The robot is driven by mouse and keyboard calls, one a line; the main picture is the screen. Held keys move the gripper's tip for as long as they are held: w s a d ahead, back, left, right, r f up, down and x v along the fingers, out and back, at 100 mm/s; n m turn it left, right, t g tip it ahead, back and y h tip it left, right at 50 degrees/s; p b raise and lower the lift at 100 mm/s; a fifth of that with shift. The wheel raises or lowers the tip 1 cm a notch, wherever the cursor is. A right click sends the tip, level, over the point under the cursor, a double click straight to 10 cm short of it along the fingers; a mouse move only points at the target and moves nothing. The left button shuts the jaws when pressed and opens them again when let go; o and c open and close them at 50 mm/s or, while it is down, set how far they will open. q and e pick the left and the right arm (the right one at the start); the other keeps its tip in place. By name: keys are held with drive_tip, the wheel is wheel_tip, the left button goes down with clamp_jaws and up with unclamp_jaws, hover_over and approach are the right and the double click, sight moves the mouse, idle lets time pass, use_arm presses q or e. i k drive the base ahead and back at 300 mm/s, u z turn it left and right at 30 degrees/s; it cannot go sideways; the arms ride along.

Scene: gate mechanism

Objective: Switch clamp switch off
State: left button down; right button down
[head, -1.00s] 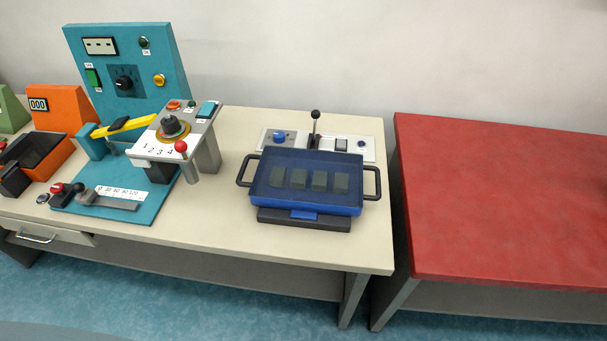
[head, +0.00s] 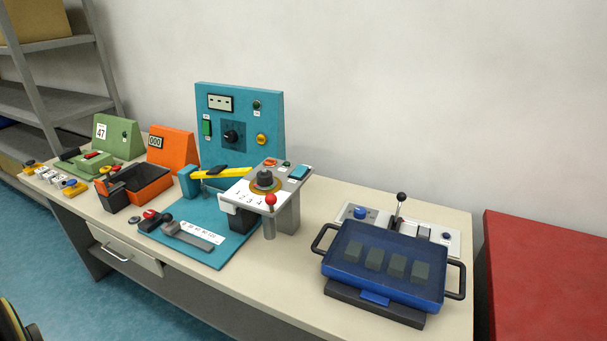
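Neither of my grippers shows in the head view. No label that I can read marks a clamp switch, so I cannot tell which control it is. A teal upright panel (head: 270,110) carries a green switch (head: 207,128), a black rotary knob (head: 231,136) and a yellow button (head: 262,139). Switch positions are too small to read.
A blue tray (head: 349,276) with black handles holds several dark blocks in front of the grey panel. A stand with a red-ball lever (head: 271,199) is left of it. Orange (head: 175,150) and green (head: 118,134) stations stand further left. A red table (head: 536,265) is at right.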

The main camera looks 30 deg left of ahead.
sight(300, 171)
drive_tip(key=u, duration=0.1)
drive_tip(key=k, duration=0.2)
drive_tip(key=u, duration=0.35)
drive_tip(key=i, duration=0.85)
drive_tip(key=z, duration=1.75)
drive_tip(key=k, duration=0.45)
drive_tip(key=z, duration=0.05)
